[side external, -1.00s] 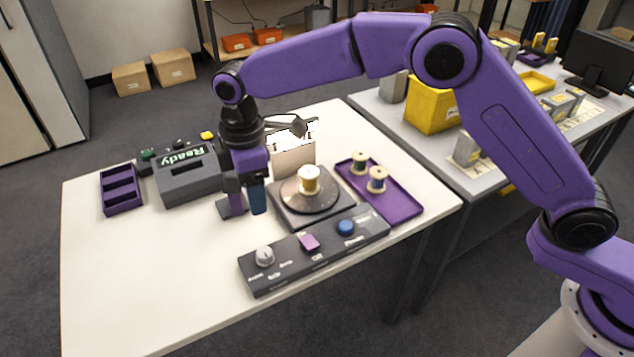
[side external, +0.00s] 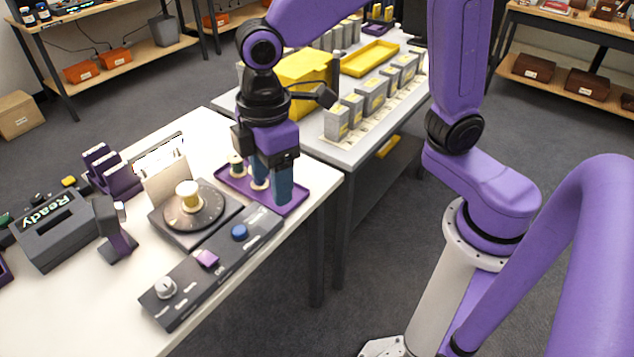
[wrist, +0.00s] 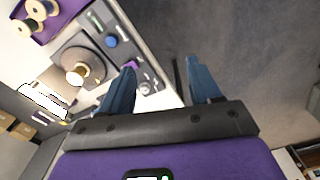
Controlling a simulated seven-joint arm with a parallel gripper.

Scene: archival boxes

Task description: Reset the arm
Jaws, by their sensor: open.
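My gripper (side external: 272,195) points down in the side external view, in front of the purple tray (side external: 293,207) near the table's right end. In the wrist view its two blue fingers stand wide apart (wrist: 160,78) with nothing between them. Below them are the table's edge and the grey floor. A spool (side external: 188,196) stands on the dark round turntable (side external: 212,213). Two more spools are on the purple tray, partly hidden by my gripper in the side view; both show in the wrist view, a pale one (wrist: 27,27) and another (wrist: 38,9).
A control panel (side external: 187,283) with a knob and buttons lies along the table's front edge. A grey "Ready" device (side external: 55,232), a dark upright stand (side external: 116,236) and a purple rack (side external: 112,172) are at left. A second table (side external: 228,103) behind holds a yellow bin (side external: 305,75) and grey boxes.

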